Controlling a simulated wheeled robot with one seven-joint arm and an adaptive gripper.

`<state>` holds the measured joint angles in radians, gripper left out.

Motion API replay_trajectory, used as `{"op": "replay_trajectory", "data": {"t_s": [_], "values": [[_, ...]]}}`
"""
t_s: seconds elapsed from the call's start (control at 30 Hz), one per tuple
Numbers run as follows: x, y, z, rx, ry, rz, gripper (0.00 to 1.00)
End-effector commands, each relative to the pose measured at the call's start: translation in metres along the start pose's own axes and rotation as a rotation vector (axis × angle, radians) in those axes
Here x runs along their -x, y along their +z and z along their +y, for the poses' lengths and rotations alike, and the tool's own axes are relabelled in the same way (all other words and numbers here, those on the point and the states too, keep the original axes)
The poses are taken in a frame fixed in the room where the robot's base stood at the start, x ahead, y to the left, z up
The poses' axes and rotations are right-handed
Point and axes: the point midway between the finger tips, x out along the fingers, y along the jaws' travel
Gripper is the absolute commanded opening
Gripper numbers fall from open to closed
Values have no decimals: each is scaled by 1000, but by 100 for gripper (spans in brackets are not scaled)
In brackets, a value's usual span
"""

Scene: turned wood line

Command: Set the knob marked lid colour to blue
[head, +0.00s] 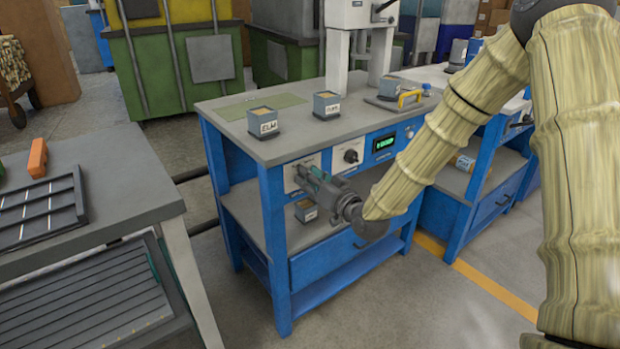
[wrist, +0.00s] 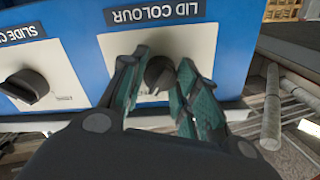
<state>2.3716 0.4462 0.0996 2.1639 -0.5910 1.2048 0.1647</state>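The lid colour knob (wrist: 158,74) is a dark knob on a white plate marked LID COLOUR (wrist: 192,42), which appears upside down in the wrist view. My gripper (wrist: 165,70) points at this knob, with one teal finger on each side of it. The fingers stand apart; I cannot tell whether they touch the knob. In the head view my gripper (head: 306,174) is at the left plate on the front of the blue bench and hides the knob there. The mark the knob points to cannot be read.
A slide colour knob (wrist: 27,86) sits beside it, also seen in the head view (head: 350,156). A green display (head: 384,143) is further right. Boxes marked ELM (head: 263,122) and another label (head: 327,105) stand on the bench top (head: 290,143). A small box (head: 306,210) lies on the shelf below.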

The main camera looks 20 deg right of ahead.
Motion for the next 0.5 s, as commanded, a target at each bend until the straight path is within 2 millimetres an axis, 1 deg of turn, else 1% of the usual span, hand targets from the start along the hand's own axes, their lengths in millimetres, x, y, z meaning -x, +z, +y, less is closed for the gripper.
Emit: {"op": "replay_trajectory", "data": {"t_s": [0.27,0.5], "values": [[0,0,0,28,1,0,7],[0,0,0,148,1,-1,7]]}}
